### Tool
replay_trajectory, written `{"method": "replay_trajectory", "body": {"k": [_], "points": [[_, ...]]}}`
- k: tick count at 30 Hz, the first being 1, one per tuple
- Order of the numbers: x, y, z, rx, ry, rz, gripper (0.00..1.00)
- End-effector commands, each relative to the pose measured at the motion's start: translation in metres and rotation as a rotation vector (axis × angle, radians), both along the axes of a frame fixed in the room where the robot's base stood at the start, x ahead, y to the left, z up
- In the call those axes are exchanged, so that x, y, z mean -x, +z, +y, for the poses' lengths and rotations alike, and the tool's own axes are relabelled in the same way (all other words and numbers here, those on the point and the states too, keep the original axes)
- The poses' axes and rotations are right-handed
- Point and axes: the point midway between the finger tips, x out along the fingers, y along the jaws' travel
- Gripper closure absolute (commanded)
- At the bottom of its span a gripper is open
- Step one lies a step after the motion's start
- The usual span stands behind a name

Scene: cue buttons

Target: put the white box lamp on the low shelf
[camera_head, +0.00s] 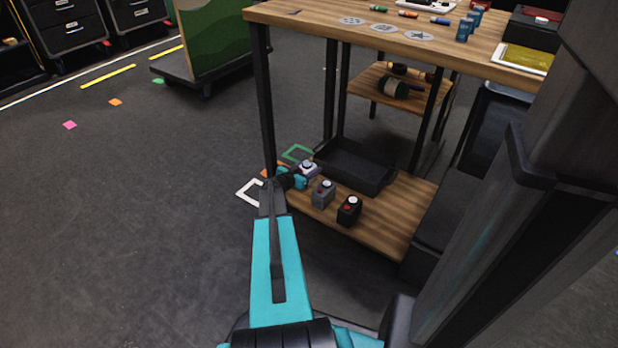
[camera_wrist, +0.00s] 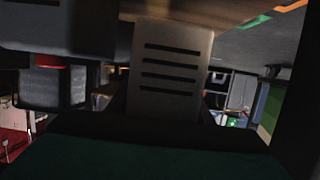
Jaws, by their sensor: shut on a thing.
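The white box lamp (camera_head: 309,168) has a pale body and a round button on top. It is at the left edge of the low shelf (camera_head: 395,225) in the head view. My gripper (camera_head: 301,175) is shut on it, reaching in from the left. In the wrist view a pale box face with several dark slots, the white box lamp (camera_wrist: 170,75), fills the middle. Wood shows at the top of that view, at the lamp's end. I cannot tell whether the lamp touches the shelf. My fingertips are partly hidden.
A grey box lamp (camera_head: 323,194) and a black box lamp (camera_head: 349,210) stand on the low shelf to the right. A black tray (camera_head: 355,168) lies behind them. The table top (camera_head: 330,18) is above.

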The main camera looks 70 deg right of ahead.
Motion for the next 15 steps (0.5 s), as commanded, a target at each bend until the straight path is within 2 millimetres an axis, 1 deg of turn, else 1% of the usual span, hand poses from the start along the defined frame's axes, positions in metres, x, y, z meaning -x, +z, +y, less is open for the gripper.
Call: {"method": "replay_trajectory", "body": {"k": [9, 12, 15], "points": [[-0.001, -0.039, -0.001, 0.000, 0.001, 0.002, 0.91], [-0.001, -0.045, 0.000, 0.000, 0.001, 0.002, 0.91], [-0.001, -0.046, 0.000, 0.002, 0.001, 0.001, 0.91]]}}
